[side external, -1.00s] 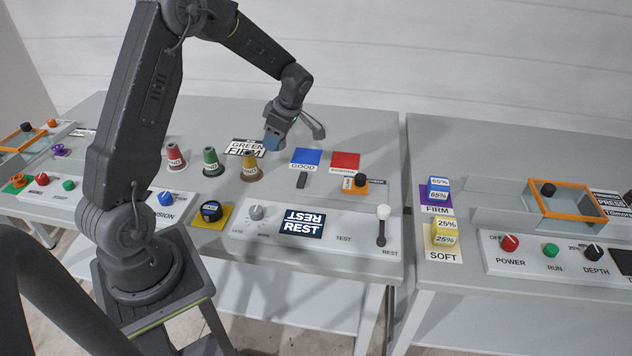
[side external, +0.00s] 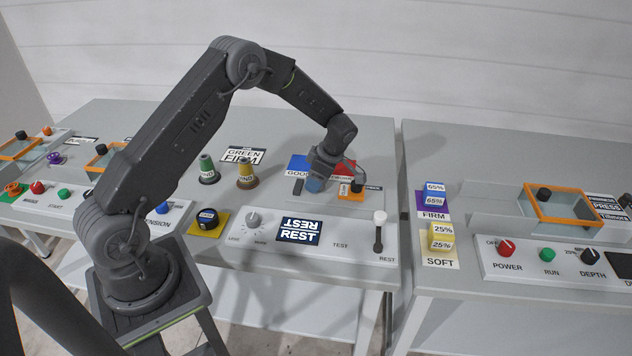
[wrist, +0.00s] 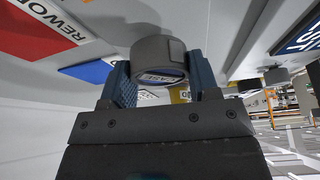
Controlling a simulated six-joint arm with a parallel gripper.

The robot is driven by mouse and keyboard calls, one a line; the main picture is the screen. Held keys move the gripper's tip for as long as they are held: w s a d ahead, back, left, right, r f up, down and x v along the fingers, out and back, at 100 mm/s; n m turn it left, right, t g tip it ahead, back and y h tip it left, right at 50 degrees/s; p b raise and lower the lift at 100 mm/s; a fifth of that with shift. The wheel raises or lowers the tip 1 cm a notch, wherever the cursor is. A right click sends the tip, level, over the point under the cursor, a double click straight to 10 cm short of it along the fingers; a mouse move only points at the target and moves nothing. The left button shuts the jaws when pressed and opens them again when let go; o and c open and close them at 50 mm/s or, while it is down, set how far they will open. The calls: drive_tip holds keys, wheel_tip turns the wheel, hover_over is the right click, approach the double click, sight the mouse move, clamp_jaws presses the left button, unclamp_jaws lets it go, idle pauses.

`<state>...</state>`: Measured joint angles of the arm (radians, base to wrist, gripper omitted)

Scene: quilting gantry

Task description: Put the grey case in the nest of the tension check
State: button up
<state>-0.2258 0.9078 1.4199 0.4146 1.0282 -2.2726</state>
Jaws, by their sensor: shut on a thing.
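In the wrist view a round grey case (wrist: 150,55) with a white label sits between the blue finger pads of my gripper (wrist: 158,72). My gripper is shut on it. In the side view my gripper (side external: 317,184) is low over the table, in front of the blue GOOD card (side external: 298,162) and just left of an orange piece with a black knob (side external: 357,184). The case is hidden there by the fingers. The tension check panel (side external: 262,236) has a knob, an upside-down and upright REST display and a white-tipped lever. I cannot make out its nest clearly.
A black disc (side external: 208,217) lies on a yellow pad. The table behind the cards is clear.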

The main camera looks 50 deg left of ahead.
drive_tip(key=shift+f, duration=0.65)
drive_tip(key=shift+f, duration=0.1)
drive_tip(key=o, duration=0.9)
